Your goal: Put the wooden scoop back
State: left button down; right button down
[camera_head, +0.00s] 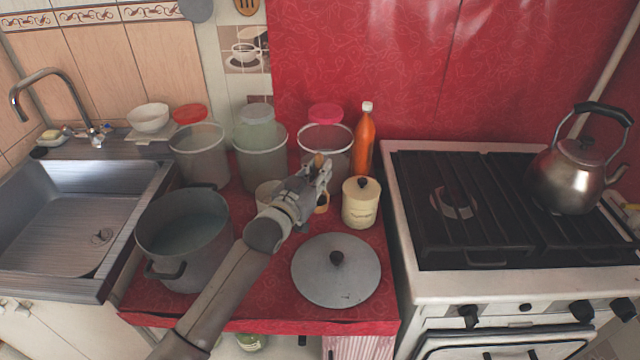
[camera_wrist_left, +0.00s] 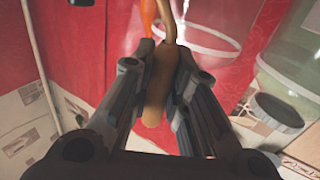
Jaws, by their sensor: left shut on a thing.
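My left gripper (camera_head: 320,172) reaches in over the red counter and is shut on the wooden scoop. In the left wrist view the scoop's tan handle (camera_wrist_left: 158,88) sits between the two fingers (camera_wrist_left: 160,95), with a thin curved part running up out of the picture. In the head view only a small tan piece of the scoop (camera_head: 319,160) shows at the fingertips; the rest is hidden by the gripper. My right gripper is not in view.
A cream lidded jar (camera_head: 360,208) stands just right of the gripper, with an orange bottle (camera_head: 364,145) behind. Clear canisters (camera_head: 262,165) line the back. A big pot (camera_head: 183,240) and a flat lid (camera_head: 336,285) are in front. The stove (camera_head: 470,290) is at right.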

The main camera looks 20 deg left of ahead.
pick_arm(q)
jog(key=shift+w+a+f, duration=0.1)
jog(key=shift+w+f, duration=0.55)
jog(key=shift+f, duration=0.15)
notch_tip(320, 180, down, 3)
jog(key=shift+r, duration=0.1)
jog(key=shift+f, duration=0.2)
jog(key=c, duration=1.4)
grip_release()
